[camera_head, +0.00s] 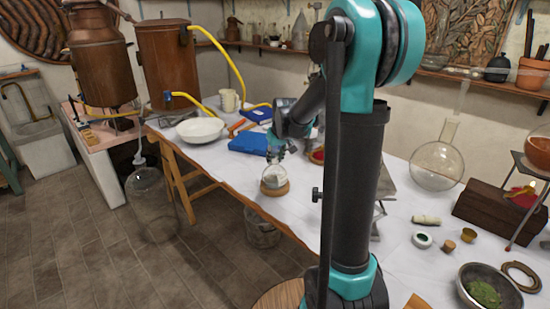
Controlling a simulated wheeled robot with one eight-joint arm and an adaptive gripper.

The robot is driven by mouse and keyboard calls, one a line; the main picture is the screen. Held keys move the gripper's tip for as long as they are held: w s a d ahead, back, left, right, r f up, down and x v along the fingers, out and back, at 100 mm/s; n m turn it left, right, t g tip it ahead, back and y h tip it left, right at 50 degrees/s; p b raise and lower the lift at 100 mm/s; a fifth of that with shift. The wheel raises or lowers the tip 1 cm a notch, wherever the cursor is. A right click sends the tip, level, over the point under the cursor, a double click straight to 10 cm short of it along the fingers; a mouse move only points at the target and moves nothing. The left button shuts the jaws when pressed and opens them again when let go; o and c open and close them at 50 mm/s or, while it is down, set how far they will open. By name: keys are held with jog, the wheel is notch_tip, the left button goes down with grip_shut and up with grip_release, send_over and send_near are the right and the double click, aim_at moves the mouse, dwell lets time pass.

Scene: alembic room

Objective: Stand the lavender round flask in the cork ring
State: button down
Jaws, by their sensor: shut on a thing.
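A small round glass flask (275,176) with pale contents is on the white-covered table near its front edge, left of my upright arm. It looks upright. A tan cork ring (275,190) shows directly under it. The flask's bottom appears to be in or right over the ring; I cannot tell whether it bears fully on it. My gripper (276,154) is just above the flask, shut on its neck. The fingers hide most of the neck and are small in this view.
A blue cloth or packet (249,143) and a white bowl (200,130) lie behind and to the left. A large clear flask (436,165), a dark bowl of green matter (489,290) and a brown ring (521,276) are at right. The table's front edge (235,194) is close to the ring.

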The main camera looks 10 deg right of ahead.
jog(key=c, duration=1.1)
grip_release()
jog(key=shift+r, duration=0.1)
jog(key=shift+r, duration=3.35)
